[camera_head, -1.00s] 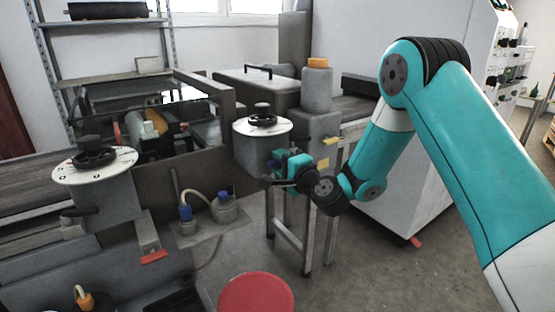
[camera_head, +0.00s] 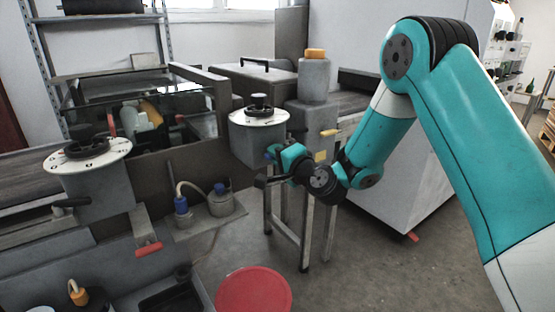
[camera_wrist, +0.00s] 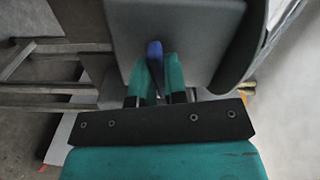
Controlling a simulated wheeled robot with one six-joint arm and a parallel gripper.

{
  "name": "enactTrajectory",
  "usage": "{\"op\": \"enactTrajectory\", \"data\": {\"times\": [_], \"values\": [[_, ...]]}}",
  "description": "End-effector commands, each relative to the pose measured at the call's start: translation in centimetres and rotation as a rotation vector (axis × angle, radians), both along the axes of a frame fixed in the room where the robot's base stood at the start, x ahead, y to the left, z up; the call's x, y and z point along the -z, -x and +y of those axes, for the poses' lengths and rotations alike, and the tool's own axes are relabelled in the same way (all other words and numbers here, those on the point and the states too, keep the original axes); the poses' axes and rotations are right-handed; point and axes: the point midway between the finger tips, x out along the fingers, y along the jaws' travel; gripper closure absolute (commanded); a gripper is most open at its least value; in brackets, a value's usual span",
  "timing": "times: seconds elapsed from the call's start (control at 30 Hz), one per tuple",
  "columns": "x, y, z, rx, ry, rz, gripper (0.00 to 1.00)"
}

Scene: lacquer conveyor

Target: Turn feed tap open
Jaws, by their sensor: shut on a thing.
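The feed tap seems to be the blue handle (camera_wrist: 154,50) on the face of a grey housing (camera_wrist: 190,30) in the wrist view. My gripper (camera_wrist: 157,75) is shut on this blue handle, one teal finger on each side of it. The handle's lower end is between the fingers. In the head view, my gripper (camera_head: 274,155) is at the lower right side of the grey housing (camera_head: 246,148), which has a white dial and black knob on top. There the handle is mostly hidden by the gripper.
A second grey housing with a white dial (camera_head: 60,160) stands at the left. An orange-capped canister (camera_head: 314,80) stands behind my gripper. A red round lid (camera_head: 253,292) is in the foreground. A metal stand (camera_head: 305,235) is below my gripper. Open floor lies to the right.

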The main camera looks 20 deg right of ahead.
Motion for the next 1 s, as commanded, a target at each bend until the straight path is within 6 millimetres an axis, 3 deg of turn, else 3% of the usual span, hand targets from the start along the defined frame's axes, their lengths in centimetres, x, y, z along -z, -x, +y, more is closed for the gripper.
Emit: {"op": "enactTrajectory", "data": {"times": [1.0], "values": [[0.69,0.05,-0.10,0.004,0.915,-0.299,1.00]]}}
